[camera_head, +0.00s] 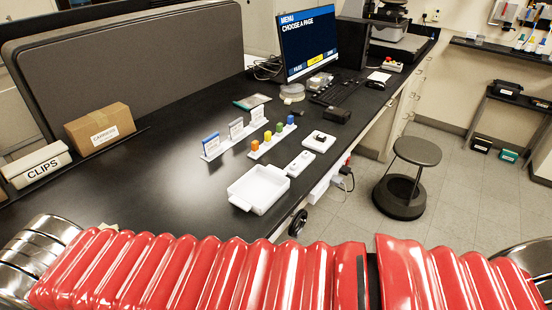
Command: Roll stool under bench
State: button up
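A round stool (407,178) stands upright on the tiled floor at the right. It has a dark flat seat, a thin column and a wide black base. It stands apart from the bench (160,181), which has a long black top and runs from the lower left to the upper middle. The stool is to the right of the bench's front edge, out in the aisle. The space under the bench is mostly hidden from this view. My gripper is not in view; red ribbed bellows of my own body cross the bottom of the picture.
A white tray (259,189), small coloured blocks and a monitor (307,42) stand on the bench. A white power strip (322,186) with plugs and cords hangs at the bench's front edge. A dark shelf unit (510,101) stands at the far right. Floor around the stool is clear.

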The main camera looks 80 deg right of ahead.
aim_at(398, 197)
jog(key=u, duration=0.05)
jog(key=k, duration=0.5)
jog(key=z, duration=2.3)
jog(key=k, duration=0.15)
jog(key=z, duration=1.1)
